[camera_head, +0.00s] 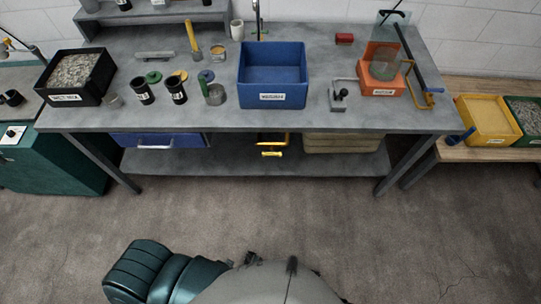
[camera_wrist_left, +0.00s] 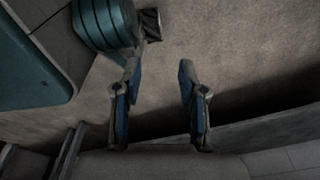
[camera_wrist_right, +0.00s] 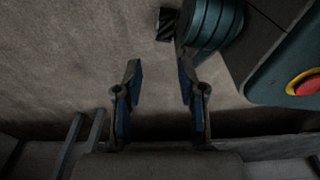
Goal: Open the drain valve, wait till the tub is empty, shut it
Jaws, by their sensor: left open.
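The blue tub (camera_head: 292,94) with a white label stands on the grey workbench in the head view. I cannot tell how much is in it. Below the bench top, under the tub, a yellow pipe with a yellow handle (camera_head: 271,153) shows, which looks like the drain valve. I cannot tell whether it is open or shut. My left gripper (camera_wrist_left: 158,68) is open and empty in the left wrist view, over the floor. My right gripper (camera_wrist_right: 158,68) is open and empty in the right wrist view. Neither gripper shows in the head view; both are away from the valve.
The workbench (camera_head: 300,120) holds cans, a black bin (camera_head: 72,95) of grey material and an orange stand (camera_head: 381,85). The floor before the bench is clear.

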